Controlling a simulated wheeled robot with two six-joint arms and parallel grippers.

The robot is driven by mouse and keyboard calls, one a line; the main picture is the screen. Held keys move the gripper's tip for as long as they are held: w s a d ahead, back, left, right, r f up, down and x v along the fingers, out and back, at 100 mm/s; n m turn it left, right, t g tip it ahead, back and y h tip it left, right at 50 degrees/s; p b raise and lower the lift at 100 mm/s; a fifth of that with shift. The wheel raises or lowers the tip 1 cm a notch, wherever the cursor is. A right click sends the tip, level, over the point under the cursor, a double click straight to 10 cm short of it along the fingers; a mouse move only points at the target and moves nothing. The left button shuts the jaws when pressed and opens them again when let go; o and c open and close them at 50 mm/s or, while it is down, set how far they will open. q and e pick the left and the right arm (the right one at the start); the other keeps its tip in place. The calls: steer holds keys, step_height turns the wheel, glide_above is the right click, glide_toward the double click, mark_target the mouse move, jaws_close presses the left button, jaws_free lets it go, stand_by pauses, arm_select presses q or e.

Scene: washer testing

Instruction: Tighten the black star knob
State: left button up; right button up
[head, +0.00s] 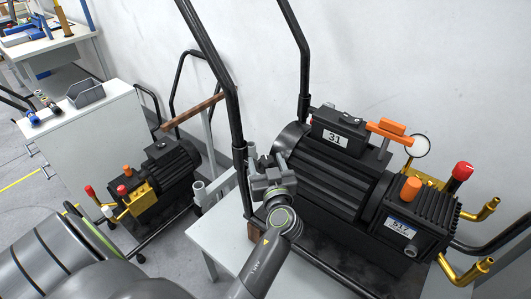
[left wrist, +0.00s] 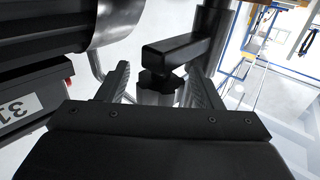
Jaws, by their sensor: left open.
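My left gripper (head: 264,160) is at the black upright post (head: 241,165) on the near left end of the large black pump (head: 330,170). In the left wrist view the left gripper (left wrist: 160,85) is open, with one ridged finger on each side of the black star knob (left wrist: 157,83). The knob sits between the fingers on a silvery cylinder, just under a black square bar (left wrist: 176,50). A gap shows between the knob and the fingers. In the head view the knob is hidden or too small to make out. My right gripper is in neither view.
The pump carries a "31" label, an orange-handled lever (head: 398,133), a red knob (head: 462,171) and brass pipes (head: 485,210). A white table (head: 213,236) is below it. A smaller pump (head: 165,170) and a white cabinet (head: 88,140) stand to the left. The wall is behind.

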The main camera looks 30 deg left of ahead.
arm_select(q)
steer(key=shift+d+r, duration=0.1)
steer(key=shift+c, duration=0.8)
steer(key=c, duration=0.8)
steer(key=shift+c, duration=0.2)
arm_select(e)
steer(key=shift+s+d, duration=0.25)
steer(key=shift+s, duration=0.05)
